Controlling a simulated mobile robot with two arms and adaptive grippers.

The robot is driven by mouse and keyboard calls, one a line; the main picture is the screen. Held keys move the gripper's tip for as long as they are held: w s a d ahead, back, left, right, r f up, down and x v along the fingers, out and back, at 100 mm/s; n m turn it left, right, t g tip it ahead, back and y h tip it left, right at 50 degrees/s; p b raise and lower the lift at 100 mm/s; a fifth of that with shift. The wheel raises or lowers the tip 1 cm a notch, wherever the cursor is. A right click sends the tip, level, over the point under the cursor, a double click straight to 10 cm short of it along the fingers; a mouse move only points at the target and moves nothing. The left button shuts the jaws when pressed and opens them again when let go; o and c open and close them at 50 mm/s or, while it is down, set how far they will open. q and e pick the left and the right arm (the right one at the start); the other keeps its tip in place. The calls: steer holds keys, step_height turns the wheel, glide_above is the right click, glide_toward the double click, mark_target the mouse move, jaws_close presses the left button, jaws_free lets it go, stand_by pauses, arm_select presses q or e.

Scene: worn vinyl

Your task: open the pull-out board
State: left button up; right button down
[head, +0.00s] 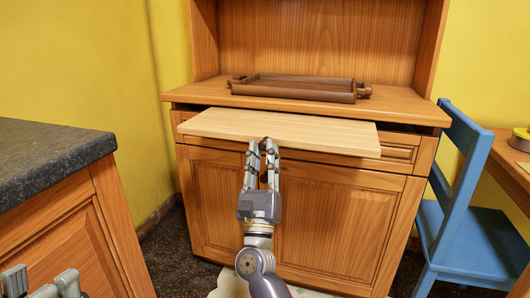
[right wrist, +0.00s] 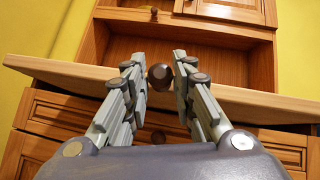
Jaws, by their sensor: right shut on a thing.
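The pull-out board (head: 300,131) is a pale wooden slab sticking out from under the cabinet's top, with a dark slot beside it. Its front edge crosses the right wrist view (right wrist: 255,98). My right gripper (head: 263,148) is at the middle of the board's front edge, shut on the board's round dark knob (right wrist: 160,77), which shows between the fingertips. In the head view the fingers largely hide the knob. My left gripper (head: 41,282) is at the bottom left corner, partly cut off, its fingers apart and empty.
A dark wooden tray (head: 300,87) sits on the cabinet top (head: 205,93). Cabinet doors (head: 335,215) are below the board. A dark-topped counter (head: 45,150) stands left. A blue chair (head: 465,235) and a wooden table (head: 505,155) stand right.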

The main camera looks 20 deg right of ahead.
steer(key=c, duration=1.3)
jaws_free()
steer(key=shift+c, duration=0.2)
steer(key=v, duration=1.2)
steer(key=shift+a, duration=0.1)
